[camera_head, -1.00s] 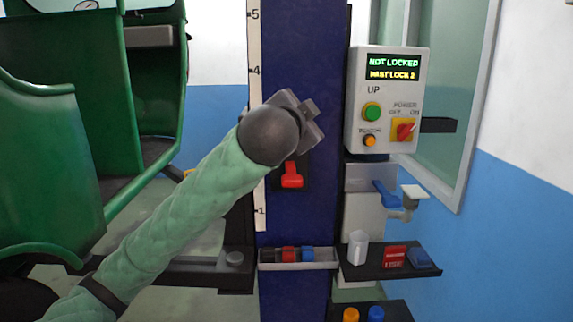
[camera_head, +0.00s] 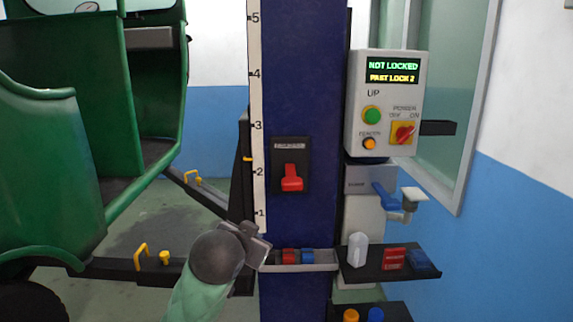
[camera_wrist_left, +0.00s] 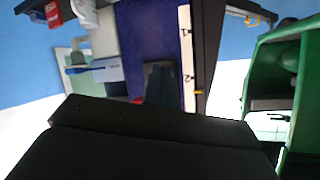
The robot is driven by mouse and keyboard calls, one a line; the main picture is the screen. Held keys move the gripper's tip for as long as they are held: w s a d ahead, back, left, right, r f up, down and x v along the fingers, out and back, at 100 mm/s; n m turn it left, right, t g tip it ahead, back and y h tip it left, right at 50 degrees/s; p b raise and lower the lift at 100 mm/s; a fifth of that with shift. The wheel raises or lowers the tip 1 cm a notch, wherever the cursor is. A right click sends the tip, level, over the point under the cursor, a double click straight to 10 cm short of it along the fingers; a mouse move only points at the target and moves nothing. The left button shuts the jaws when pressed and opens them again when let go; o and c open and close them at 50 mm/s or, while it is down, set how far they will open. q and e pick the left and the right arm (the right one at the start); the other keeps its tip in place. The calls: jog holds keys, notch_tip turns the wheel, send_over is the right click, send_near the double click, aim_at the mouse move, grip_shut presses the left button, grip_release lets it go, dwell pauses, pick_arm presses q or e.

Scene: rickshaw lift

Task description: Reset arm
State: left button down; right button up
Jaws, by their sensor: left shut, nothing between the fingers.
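My left arm comes in from the bottom in the head view, its green sleeve ending in a dark round wrist. My left gripper (camera_head: 256,244) is beside the left end of the small tray on the blue column, and it is shut with nothing in it. Its fingertips are small and partly turned away in this view. In the left wrist view the dark gripper body (camera_wrist_left: 160,140) fills the lower part. My right gripper is not in view.
The blue column (camera_head: 304,90) carries a red lever (camera_head: 291,180), a scale strip (camera_head: 256,110) and a small tray (camera_head: 320,267). A control box (camera_head: 385,145) reads "NOT LOCKED" and "PAST LOCK 2". A shelf (camera_head: 370,275) is at right. The green rickshaw (camera_head: 45,180) stands at left above a lift arm (camera_head: 110,266).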

pick_arm(q)
jog(key=s+a+f+n+g, duration=0.1)
jog(key=s+a+f+g, duration=0.1)
jog(key=s+f, duration=0.5)
jog(key=s+a+f+n+g+y, duration=0.1)
jog(key=s+a+f, duration=0.15)
jog(key=f, duration=0.75)
jog(key=s+a+f+n+g, duration=0.1)
jog(key=s+a+f+g, duration=0.1)
jog(key=s+f, duration=0.5)
jog(key=s+f+n+g+p, duration=0.1)
jog(key=s+f+g, duration=0.4)
jog(key=s+f, duration=1.2)
jog(key=s, duration=0.3)
jog(key=shift+s+f, duration=0.15)
jog(key=shift+f, duration=0.15)
